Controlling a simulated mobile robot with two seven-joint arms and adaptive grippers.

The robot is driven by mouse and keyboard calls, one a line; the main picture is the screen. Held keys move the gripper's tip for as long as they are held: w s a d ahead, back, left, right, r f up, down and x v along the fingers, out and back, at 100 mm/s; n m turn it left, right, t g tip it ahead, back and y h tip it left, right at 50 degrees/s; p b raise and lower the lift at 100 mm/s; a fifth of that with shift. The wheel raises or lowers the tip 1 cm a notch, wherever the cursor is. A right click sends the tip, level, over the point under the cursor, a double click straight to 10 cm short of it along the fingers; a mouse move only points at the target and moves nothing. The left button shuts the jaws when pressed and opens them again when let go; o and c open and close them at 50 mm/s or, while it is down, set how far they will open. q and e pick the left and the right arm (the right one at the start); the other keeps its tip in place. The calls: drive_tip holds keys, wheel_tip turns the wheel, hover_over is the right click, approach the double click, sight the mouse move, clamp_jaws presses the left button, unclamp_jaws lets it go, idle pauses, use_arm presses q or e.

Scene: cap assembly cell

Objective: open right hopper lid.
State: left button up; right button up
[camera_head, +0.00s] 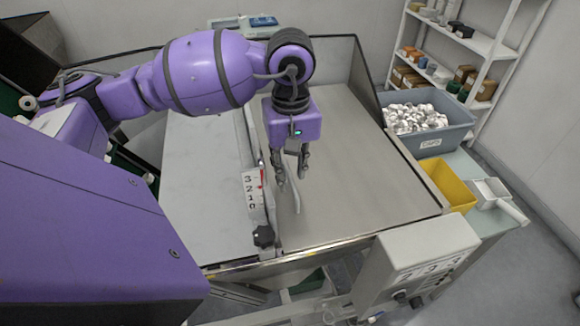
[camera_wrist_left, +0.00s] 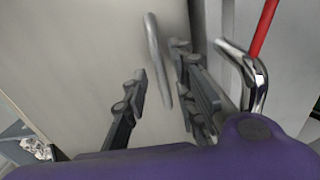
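The right hopper lid (camera_head: 360,175) is a flat grey-beige panel, lying closed as far as I can see. It also fills much of the left wrist view (camera_wrist_left: 80,50). A pale bar handle (camera_head: 294,195) stands on the lid near its left edge. My left gripper (camera_head: 291,178) points down over it with its fingers apart. In the left wrist view the handle (camera_wrist_left: 156,50) runs between the two open fingers, with gaps visible on both sides. I cannot tell how deep the fingers reach around it. My right gripper is not in view.
A paler left lid (camera_head: 205,180) lies beside it. Between them stand a number scale (camera_head: 252,190) and a black knob (camera_head: 263,237). A grey bin of white caps (camera_head: 455,110), a yellow bin (camera_head: 447,187) and a control box (camera_head: 420,255) are at the right.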

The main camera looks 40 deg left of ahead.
use_arm(q)
clamp_jaws()
drive_tip(key=shift+r, duration=0.15)
idle(0.4)
